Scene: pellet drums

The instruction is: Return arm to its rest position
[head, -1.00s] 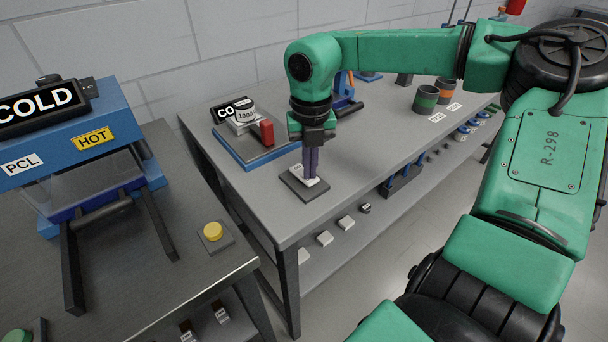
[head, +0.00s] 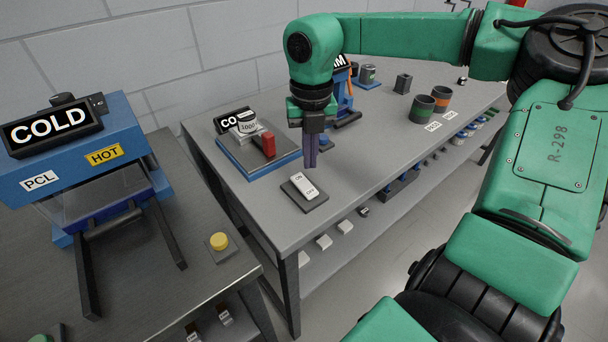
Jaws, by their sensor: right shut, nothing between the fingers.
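My right gripper (head: 310,164) hangs at the end of the green right arm (head: 405,42), fingers pointing down and together with nothing between them. It is a little above and behind a white switch (head: 304,186) on a dark base plate (head: 314,203) on the grey bench, and looks apart from it. The right arm reaches in from the right, across the back of the bench. My left gripper is not in view.
A blue device with a red block (head: 268,144) stands left of the gripper. Two dark cups with green (head: 422,108) and orange (head: 441,97) bands stand right. A blue COLD/HOT machine (head: 75,160) and yellow button (head: 219,241) are on the left table. The bench's front right is clear.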

